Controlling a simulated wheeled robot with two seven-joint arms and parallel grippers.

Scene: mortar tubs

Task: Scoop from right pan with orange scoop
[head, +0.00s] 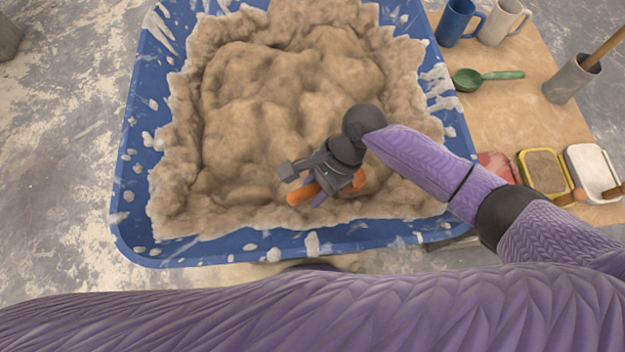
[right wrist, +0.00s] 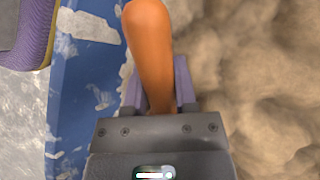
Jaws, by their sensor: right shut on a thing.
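The orange scoop's handle (head: 303,194) is held in my right gripper (head: 318,190), low over the front part of the mortar. The handle also fills the middle of the right wrist view (right wrist: 149,50), between the two purple fingers. A bit of orange shows on the other side of the gripper in the head view; the rest of the scoop's bowl is hidden. The large blue tub (head: 137,185) is filled with lumpy tan mortar (head: 270,100). I cannot tell whether the scoop touches the mortar. My left gripper is not in view.
A board (head: 510,110) at the right holds a blue mug (head: 456,22), a pale mug (head: 500,22), a green scoop (head: 487,77) and a grey cylinder (head: 570,82). A yellow-rimmed tray (head: 545,172), a white tray (head: 592,170) and a red item (head: 496,166) sit nearer.

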